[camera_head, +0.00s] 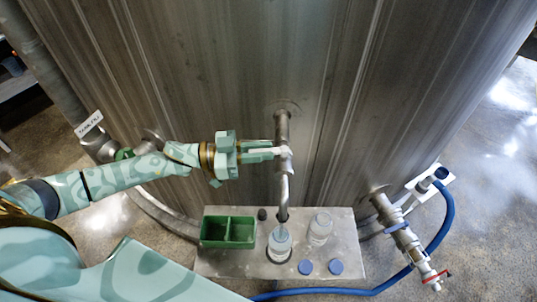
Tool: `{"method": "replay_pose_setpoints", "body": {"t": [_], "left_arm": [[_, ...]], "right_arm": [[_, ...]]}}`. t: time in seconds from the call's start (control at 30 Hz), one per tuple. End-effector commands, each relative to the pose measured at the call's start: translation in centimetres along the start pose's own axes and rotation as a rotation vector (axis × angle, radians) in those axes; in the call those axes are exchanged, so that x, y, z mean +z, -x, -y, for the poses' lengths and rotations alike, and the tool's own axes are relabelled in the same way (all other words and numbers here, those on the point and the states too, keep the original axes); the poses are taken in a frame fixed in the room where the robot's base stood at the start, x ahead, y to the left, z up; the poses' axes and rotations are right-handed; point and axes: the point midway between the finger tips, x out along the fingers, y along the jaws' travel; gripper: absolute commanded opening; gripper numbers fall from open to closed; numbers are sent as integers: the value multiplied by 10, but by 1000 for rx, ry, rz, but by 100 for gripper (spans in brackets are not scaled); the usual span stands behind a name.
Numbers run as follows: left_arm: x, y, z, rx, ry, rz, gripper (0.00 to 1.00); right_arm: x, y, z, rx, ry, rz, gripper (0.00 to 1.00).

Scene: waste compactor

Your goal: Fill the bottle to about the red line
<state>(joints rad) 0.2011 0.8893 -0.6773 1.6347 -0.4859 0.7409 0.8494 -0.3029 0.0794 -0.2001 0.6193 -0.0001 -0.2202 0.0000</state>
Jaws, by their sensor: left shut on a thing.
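A clear bottle (279,246) stands upright on the metal shelf (350,242), its mouth under the lower end of the tap's spout (283,190). Its lower part looks bluish. I cannot make out a red line or an exact liquid level. My left gripper (273,153) comes in from the left and is shut on the white tap handle (283,152), above the bottle. A second clear bottle (320,229) stands apart to the right and looks empty. My right gripper is not in view.
A green two-compartment box (228,245) sits left of the bottle. Two blue caps (306,267) lie on the shelf's front right, and a small dark cap (262,214) lies behind. A valve pipe (405,238) and blue hose (437,225) are at right. The big steel tank (330,60) rises behind.

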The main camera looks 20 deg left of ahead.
Motion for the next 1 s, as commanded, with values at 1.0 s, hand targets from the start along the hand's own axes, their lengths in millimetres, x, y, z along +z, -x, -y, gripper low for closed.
{"method": "replay_pose_setpoints", "body": {"t": [1.0], "left_arm": [[0,0,8,140,1,4,38]], "right_arm": [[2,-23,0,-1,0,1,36]]}}
